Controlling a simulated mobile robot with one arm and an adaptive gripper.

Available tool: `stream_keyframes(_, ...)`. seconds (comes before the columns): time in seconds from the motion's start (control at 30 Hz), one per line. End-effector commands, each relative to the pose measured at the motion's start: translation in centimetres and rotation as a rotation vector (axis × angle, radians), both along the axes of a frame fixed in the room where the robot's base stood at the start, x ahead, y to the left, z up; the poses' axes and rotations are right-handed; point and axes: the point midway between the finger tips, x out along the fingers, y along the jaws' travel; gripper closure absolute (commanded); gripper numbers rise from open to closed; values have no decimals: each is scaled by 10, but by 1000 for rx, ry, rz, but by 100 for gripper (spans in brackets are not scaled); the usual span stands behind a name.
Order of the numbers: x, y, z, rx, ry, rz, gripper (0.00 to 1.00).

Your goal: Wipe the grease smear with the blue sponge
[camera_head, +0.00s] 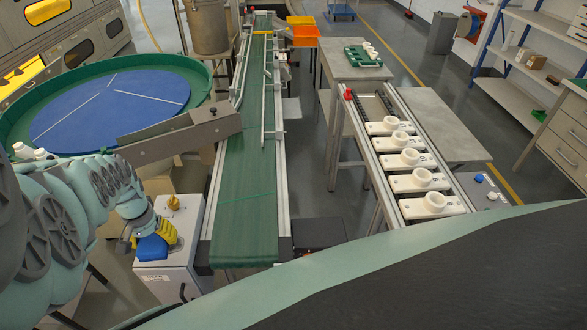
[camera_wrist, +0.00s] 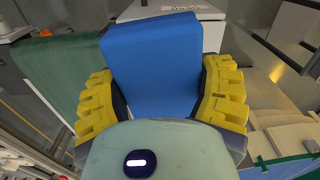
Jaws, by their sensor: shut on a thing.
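The blue sponge (camera_wrist: 150,62) is a plain block between the yellow ribbed fingers of my gripper (camera_wrist: 162,85) in the wrist view. The fingers touch it on both sides. In the head view, my gripper (camera_head: 160,238) is at the lower left with the sponge (camera_head: 151,249) under its yellow fingers. There it overlaps the white cabinet (camera_head: 177,272); I cannot tell whether the sponge touches the cabinet. I cannot make out a grease smear in either view; the sponge and gripper hide part of the surface behind them.
A green conveyor belt (camera_head: 246,190) runs just right of the cabinet. A metal chute (camera_head: 180,138) reaches over it from the round blue-topped table (camera_head: 110,105). A rack with several white sockets (camera_head: 408,158) stands at the right. Grey floor shows between conveyor and rack.

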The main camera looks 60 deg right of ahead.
Motion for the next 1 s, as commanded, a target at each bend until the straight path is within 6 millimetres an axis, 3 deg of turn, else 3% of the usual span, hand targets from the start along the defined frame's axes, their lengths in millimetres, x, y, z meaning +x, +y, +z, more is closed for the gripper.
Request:
stream_keyframes(0.6,0,0,-55,-1,0,0,58)
stream_keyframes(1.0,0,0,-58,-1,-1,0,58)
